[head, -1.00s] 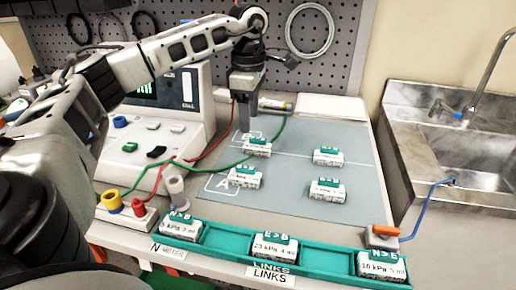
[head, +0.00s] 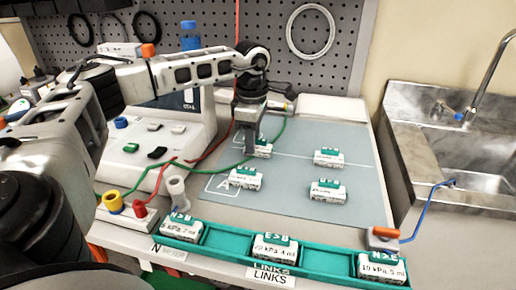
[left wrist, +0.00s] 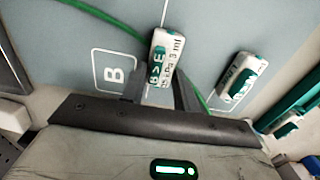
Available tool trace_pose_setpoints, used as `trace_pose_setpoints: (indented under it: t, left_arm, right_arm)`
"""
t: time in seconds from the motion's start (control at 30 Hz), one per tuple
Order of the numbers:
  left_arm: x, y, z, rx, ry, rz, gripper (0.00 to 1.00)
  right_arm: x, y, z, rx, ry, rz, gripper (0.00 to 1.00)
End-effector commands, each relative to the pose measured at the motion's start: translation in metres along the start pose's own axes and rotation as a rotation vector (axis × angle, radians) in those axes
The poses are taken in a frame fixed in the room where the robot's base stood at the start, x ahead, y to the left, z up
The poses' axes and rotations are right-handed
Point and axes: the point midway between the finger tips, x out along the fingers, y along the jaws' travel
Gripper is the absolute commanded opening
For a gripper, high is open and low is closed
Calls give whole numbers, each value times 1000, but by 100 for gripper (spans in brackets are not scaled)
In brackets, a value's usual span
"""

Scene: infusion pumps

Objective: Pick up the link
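My left gripper (head: 251,148) points down over the mat at the far left link, a small white block with a green top (head: 264,149). In the left wrist view this link (left wrist: 166,50), marked B>E, lies just beyond and between the two fingers (left wrist: 160,92), which are apart with a gap between them. I cannot tell whether they touch it. Another link (head: 246,178) lies near the A mark, also in the left wrist view (left wrist: 242,76). Two more links (head: 328,157) and (head: 327,190) lie on the right of the mat. My right gripper is not in view.
A green tray (head: 335,262) labelled LINKS holds three links along the front edge. Green and red cables (head: 215,165) run left of the mat (head: 290,165). A pump console (head: 150,150) stands left; a sink (head: 465,150) is right.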

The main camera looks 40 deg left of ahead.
Motion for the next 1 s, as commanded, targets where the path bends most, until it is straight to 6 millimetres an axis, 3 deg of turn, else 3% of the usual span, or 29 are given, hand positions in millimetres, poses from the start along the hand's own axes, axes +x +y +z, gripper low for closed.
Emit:
trace_pose_setpoints:
  t: [0.43,0.67,1.0]
  left_arm:
    - [-4,0,0,0,-1,0,7]
    - [-31,1,1,1,-3,3,7]
    - [-97,-63,-21,2,0,4,7]
  right_arm:
    - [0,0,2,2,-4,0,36]
    - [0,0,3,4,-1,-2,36]
    - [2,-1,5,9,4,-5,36]
